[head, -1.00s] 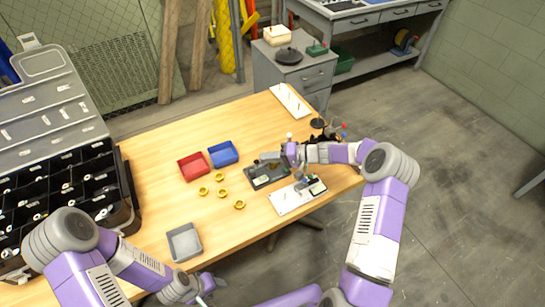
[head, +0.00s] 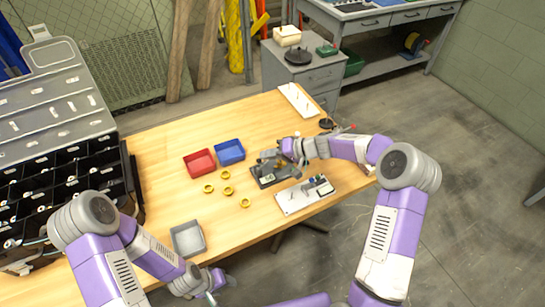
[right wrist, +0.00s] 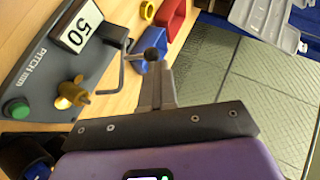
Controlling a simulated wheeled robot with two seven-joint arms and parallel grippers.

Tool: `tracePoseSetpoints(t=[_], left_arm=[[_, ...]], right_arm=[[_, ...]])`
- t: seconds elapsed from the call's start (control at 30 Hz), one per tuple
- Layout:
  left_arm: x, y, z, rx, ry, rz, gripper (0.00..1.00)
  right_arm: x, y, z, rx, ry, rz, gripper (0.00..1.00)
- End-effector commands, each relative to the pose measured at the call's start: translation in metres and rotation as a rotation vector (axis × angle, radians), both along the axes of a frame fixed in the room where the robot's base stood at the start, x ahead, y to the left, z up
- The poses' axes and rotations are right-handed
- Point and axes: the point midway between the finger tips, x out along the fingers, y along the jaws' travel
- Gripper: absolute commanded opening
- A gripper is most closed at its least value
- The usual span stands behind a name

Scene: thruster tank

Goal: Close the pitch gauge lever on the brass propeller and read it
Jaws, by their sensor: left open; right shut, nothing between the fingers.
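The dark pitch gauge (head: 264,182) sits on the table and also shows in the right wrist view (right wrist: 42,100). It has a white display (right wrist: 77,26) with figures that look like 50, and a green button (right wrist: 17,109). The brass propeller (right wrist: 70,97) is on it. A bent lever (right wrist: 125,72) with a dark ball knob (right wrist: 155,45) stands at its edge. My right gripper (right wrist: 158,75) is shut and empty, its fingertips close by the knob; contact is unclear. In the head view my right gripper (head: 287,148) is at the gauge's far side. My left gripper (head: 212,281) is open near the table's front edge.
Red (head: 200,163) and blue (head: 230,152) bins, several brass rings (head: 228,190) and a grey tray (head: 187,239) are left of the gauge. A white board (head: 293,203) lies in front right. A black compartment case (head: 131,187) stands at left. The table's centre front is clear.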

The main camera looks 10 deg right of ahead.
Motion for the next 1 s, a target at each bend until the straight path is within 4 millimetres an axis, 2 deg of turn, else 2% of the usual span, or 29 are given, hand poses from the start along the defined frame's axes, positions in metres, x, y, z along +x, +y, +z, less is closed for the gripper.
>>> tracePoseSetpoints(t=[0.4, 0.83, 1.0], left_arm=[[0.000, 0.000, 0.001, -0.001, -0.001, -0.001, 0.51], [0.000, 0.000, 0.005, 0.000, -0.001, -0.001, 0.51], [0.000, 0.000, 0.005, 0.000, -0.001, -0.001, 0.51]], right_arm=[[0.000, -0.001, 0.001, -0.001, 0.001, -0.002, 0.00], [0.000, -0.001, 0.017, -0.001, 0.000, 0.000, 0.00], [-0.002, -0.011, 0.020, -0.001, -0.001, 0.000, 0.00]])
